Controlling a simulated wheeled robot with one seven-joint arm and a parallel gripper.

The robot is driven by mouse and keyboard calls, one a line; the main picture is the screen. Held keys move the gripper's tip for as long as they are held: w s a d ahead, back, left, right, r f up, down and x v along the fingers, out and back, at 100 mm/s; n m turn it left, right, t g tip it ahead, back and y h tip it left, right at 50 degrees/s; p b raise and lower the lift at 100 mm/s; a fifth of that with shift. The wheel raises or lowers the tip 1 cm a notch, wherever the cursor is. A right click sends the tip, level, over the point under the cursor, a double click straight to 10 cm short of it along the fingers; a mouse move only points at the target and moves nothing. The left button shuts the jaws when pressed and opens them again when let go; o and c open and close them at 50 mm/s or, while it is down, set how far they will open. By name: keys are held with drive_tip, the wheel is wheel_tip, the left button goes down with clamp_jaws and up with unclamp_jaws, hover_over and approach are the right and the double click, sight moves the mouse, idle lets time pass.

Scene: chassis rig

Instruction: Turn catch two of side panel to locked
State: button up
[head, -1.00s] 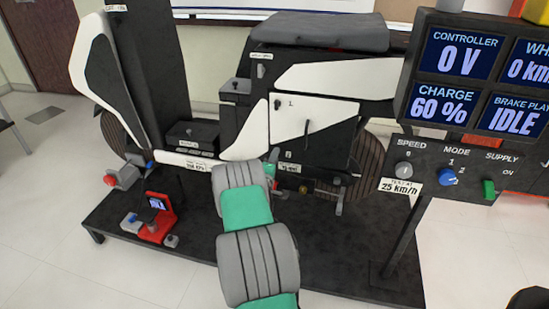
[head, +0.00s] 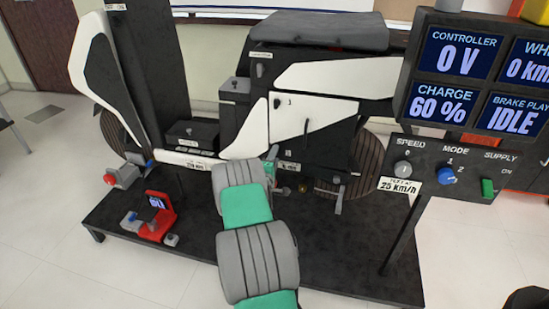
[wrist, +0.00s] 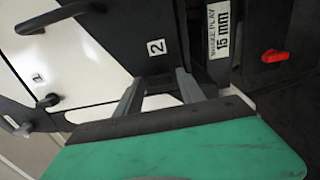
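The side panel (head: 318,118) is white and black and sits on the rig's near side. In the wrist view it shows sideways, with its white face (wrist: 95,60) and the numbers 1 and 2. A small dark catch (wrist: 53,100) is beside number 1. Number 2 (wrist: 156,47) lies just beyond my gripper (wrist: 158,77). The two grey fingers are apart, with a strip of white panel visible between them. I cannot make out catch two itself; my gripper may hide it. In the head view my gripper (head: 271,168) is at the panel's lower edge, mostly behind my arm.
A black handle (wrist: 60,14) stands out from the panel. A brake-play label (wrist: 218,35) and a red lever (wrist: 273,55) are to the right in the wrist view. A display and control console (head: 450,170) stands at right. A red stand (head: 158,218) sits on the black platform (head: 110,215).

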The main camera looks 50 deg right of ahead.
drive_tip(key=shift+o, duration=0.7)
drive_tip(key=v, duration=0.7)
drive_tip(key=shift+s+a+p, duration=0.2)
drive_tip(key=shift+a+p, duration=0.2)
drive_tip(key=shift+p, duration=0.05)
